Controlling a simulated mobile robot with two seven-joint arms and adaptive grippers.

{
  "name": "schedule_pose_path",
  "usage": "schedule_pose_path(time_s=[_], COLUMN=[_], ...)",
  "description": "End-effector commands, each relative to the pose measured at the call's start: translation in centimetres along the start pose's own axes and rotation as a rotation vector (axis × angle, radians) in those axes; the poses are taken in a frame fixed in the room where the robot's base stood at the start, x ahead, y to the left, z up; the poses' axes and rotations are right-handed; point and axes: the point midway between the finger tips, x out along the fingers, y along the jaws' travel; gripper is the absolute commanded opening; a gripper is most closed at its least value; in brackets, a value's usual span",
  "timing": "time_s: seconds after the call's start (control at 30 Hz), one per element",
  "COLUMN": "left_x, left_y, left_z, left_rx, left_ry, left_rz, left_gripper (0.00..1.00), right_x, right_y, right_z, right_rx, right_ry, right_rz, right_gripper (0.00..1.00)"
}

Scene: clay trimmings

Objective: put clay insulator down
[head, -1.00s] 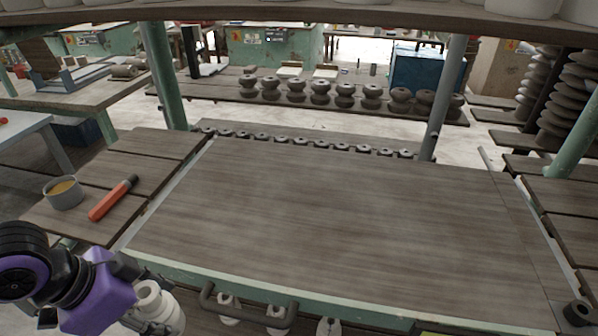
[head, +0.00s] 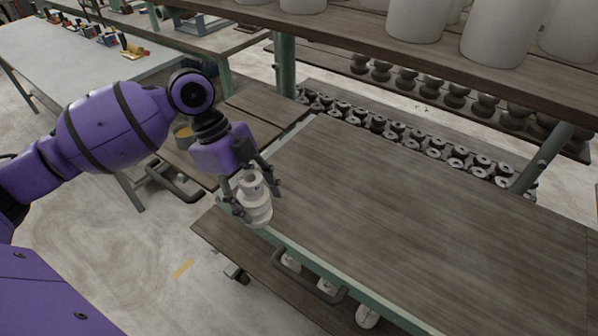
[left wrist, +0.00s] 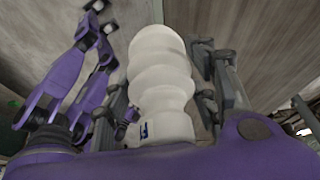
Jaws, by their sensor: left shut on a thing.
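The clay insulator (head: 254,207) is off-white and ribbed. My left gripper (head: 252,195) is shut on it and holds it over the near left edge of the wooden cart top (head: 370,190). In the left wrist view the insulator (left wrist: 160,80) lies between the fingers of my left gripper (left wrist: 165,90), its ribbed end pointing away from the wrist. I cannot tell whether the insulator touches the cart edge. My right gripper is not in the head view; an open purple gripper part shows at the left of the left wrist view.
The cart top is bare and wide. Several dark insulators (head: 430,147) stand in rows behind it. An upper shelf with large pale cylinders (head: 415,20) overhangs the back. Several white pieces sit on the lower shelf (head: 235,240).

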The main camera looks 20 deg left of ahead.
Motion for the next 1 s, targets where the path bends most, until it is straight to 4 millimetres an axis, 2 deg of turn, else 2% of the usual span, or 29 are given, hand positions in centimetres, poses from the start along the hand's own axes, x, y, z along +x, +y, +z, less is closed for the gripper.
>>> schedule_pose_path(time_s=[0.03, 0.2, 0.43, 0.77, 0.9, 1.0], left_x=[-0.1, 0.1, 0.3, 0.3, 2.4, 3.3], left_y=[-1.6, -5.9, -10.6, -13.1, -12.8, -12.9], left_z=[-0.5, -0.9, -1.5, -1.9, -0.9, -0.5], left_rx=[0.005, 0.001, 0.002, 0.004, 0.001, 0.003], left_ry=[0.003, 0.002, 0.000, -0.001, -0.001, -0.002], left_rz=[-0.005, -0.005, -0.004, -0.006, -0.003, -0.007], left_gripper=[0.05, 0.06, 0.06, 0.06, 0.06, 0.06], right_x=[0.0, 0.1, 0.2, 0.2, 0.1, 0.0], right_y=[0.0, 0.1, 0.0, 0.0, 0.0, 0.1], right_z=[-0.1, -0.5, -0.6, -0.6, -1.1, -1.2], right_rx=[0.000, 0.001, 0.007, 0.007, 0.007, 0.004], right_ry=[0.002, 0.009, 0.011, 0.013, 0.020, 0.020], right_rz=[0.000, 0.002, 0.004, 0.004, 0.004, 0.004], right_gripper=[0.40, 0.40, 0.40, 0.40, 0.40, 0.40])
